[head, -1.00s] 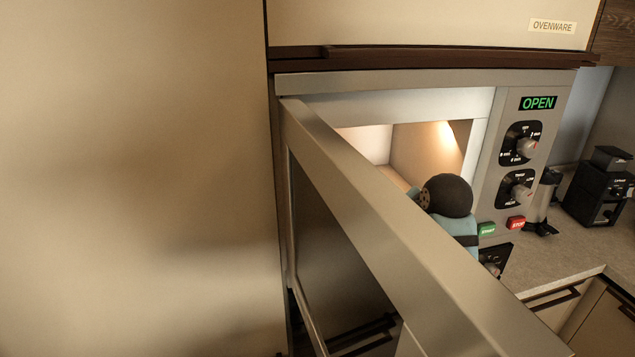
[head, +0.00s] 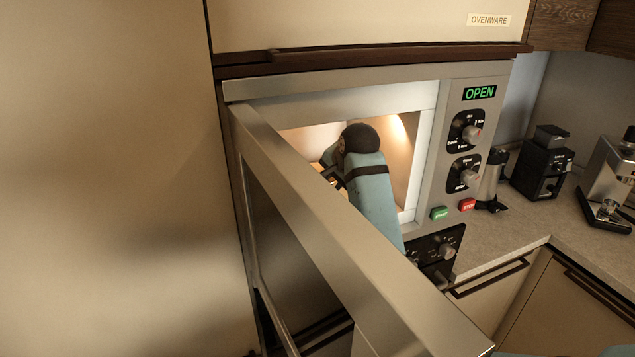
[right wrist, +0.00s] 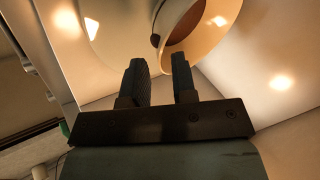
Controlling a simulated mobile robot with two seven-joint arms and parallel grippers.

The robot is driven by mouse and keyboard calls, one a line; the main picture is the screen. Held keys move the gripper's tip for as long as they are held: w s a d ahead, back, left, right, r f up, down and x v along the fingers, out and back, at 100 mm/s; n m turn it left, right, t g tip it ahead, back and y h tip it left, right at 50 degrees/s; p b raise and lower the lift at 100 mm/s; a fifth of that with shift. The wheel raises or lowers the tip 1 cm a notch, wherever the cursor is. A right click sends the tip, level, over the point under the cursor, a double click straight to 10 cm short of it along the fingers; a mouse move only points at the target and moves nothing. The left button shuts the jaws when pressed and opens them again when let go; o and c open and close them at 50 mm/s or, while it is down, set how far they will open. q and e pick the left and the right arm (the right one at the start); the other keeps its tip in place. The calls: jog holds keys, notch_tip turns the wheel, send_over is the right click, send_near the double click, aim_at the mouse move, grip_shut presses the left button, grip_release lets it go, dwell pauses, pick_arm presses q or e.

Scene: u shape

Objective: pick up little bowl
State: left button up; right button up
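In the right wrist view, a glossy white bowl (right wrist: 222,22) with a reddish-brown inside shows at the top, tilted in the picture and cut off by the frame edge. In the head view, my right arm reaches into the lit oven, and the gripper (head: 332,176) is partly hidden behind the open door. The bowl is hidden there. My left gripper is not in view.
The open oven door (head: 310,200) stands between the camera and the cavity, close to my right arm. The oven's control panel (head: 465,150) is right of the opening. A counter (head: 510,228) with a black grinder (head: 543,165) and a coffee machine (head: 612,175) lies further right.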

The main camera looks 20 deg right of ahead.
aim_at(334, 182)
jog(key=shift+p+x, duration=0.4)
jog(key=shift+x, duration=1.95)
jog(key=shift+s, duration=0.1)
grip_shut()
jog(key=shift+r, duration=0.1)
